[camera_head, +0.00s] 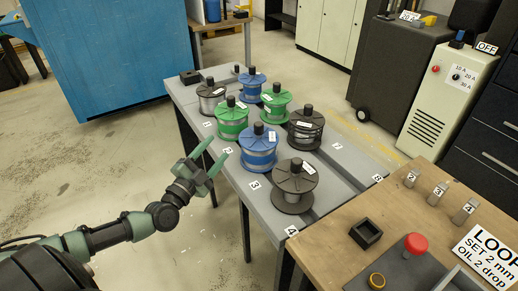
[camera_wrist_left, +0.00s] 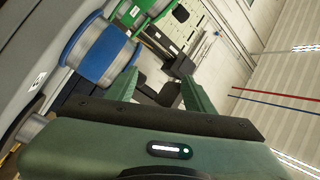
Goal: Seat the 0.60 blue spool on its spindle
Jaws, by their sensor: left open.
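Two blue spools stand upright on the grey table: a nearer one (camera_head: 258,153) beside number 3, and a farther one (camera_head: 251,88) in the back row. Both carry small labels; I cannot read which is 0.60. Dark knobs show above both, hiding how they sit on any spindle. My left gripper (camera_head: 217,149) is open and empty, left of the nearer blue spool and apart from it, over the table's left edge. In the left wrist view a blue spool (camera_wrist_left: 101,52) lies left of the open fingers (camera_wrist_left: 160,86). My right gripper is not in view.
Green spools (camera_head: 231,122) (camera_head: 272,103) and dark-flanged spools (camera_head: 294,181) (camera_head: 305,130) crowd the grey table (camera_head: 335,178). A small dark post (camera_head: 236,69) and a black block (camera_head: 190,77) stand at its far end. A wooden bench (camera_head: 400,215) with a red button (camera_head: 416,243) is at right.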

